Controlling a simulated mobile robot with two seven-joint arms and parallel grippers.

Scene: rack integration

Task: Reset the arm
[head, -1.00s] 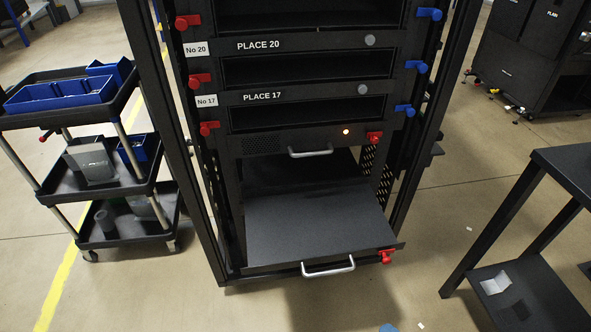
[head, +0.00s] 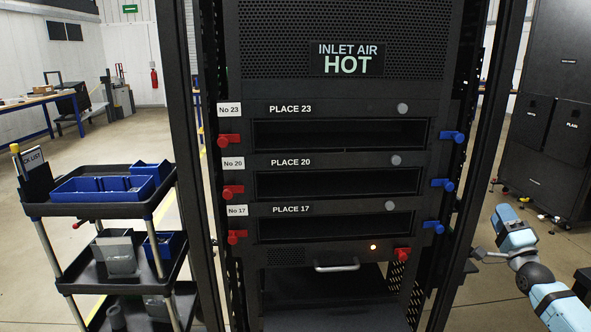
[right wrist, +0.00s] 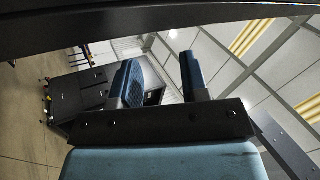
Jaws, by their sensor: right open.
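My right arm comes in from the lower right of the head view, with pale blue links and a dark joint. My right gripper (head: 482,255) is beside the rack's right post, small and partly unclear there. In the right wrist view its two blue-faced fingers (right wrist: 160,70) stand apart with nothing between them. My left gripper is not in view. The black rack (head: 343,145) stands upright in the middle, with empty slots marked PLACE 23, PLACE 20 and PLACE 17.
Red knobs (head: 231,190) line the slots' left side and blue knobs (head: 443,185) the right. A silver handle (head: 337,265) sits below. A black cart (head: 95,208) with blue bins stands at left. Dark cabinets (head: 555,150) stand at right. Open floor lies between rack and cabinets.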

